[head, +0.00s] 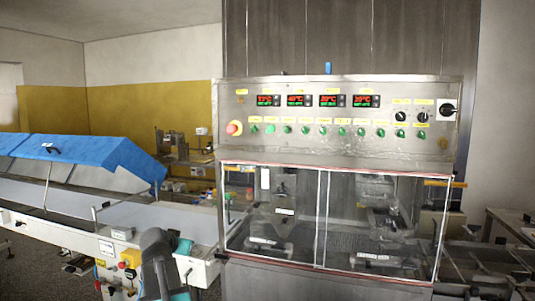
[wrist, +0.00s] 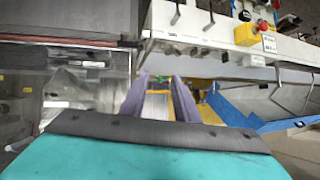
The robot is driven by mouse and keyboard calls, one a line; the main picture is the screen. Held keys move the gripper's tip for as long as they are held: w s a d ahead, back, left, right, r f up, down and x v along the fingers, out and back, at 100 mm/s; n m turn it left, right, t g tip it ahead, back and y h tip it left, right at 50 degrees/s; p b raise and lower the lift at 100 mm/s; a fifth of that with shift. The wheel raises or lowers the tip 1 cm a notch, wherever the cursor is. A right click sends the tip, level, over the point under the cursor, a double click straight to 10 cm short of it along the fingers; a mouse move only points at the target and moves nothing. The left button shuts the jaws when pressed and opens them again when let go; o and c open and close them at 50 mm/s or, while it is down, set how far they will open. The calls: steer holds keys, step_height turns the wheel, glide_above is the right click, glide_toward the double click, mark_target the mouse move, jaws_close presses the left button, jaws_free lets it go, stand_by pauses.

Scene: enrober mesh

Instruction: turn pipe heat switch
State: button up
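The steel control panel (head: 340,120) of the enrober stands ahead in the head view. It carries a row of small green switches (head: 322,131) under yellow labels, and black rotary knobs (head: 422,117) at the right. The label text is too small to read, so I cannot tell which one is the pipe heat switch. My gripper (wrist: 160,82) shows in the wrist view with its two purple fingers apart and nothing between them. The panel switches are not clearly seen there. In the head view my arm is low at the bottom left, well below the panel, and the fingers are not visible.
A red emergency button (head: 234,128) sits at the panel's left end, below four lit red-and-green displays. Clear doors (head: 285,215) close the machine front. A conveyor (head: 140,215) with a blue cover (head: 85,153) extends left. A dark rotary main switch (head: 448,110) is far right.

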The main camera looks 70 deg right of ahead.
steer(key=s+d+r+m+h, duration=0.25)
steer(key=s+r, duration=0.25)
steer(key=r, duration=0.5)
steer(key=s+d+r+m+h, duration=0.1)
steer(key=s+d+r, duration=0.35)
steer(key=r, duration=0.45)
steer(key=m+g+h+p, duration=0.1)
steer(key=m+g+h, duration=0.2)
steer(key=m+h, duration=0.1)
glide_toward(269, 129)
steer(key=a, duration=0.6)
steer(key=shift+s+r, duration=0.15)
steer(key=shift+s, duration=0.1)
steer(key=shift+d, duration=0.1)
steer(key=d+p, duration=0.1)
steer(key=d, duration=0.3)
steer(key=d+p, duration=0.2)
steer(key=d, duration=0.2)
steer(key=d+p, duration=0.1)
steer(key=d, duration=0.3)
steer(key=shift+w+r, duration=0.1)
steer(key=shift+w, duration=0.3)
steer(key=shift+d+p, duration=0.5)
steer(key=shift+d, duration=0.35)
jaws_close()
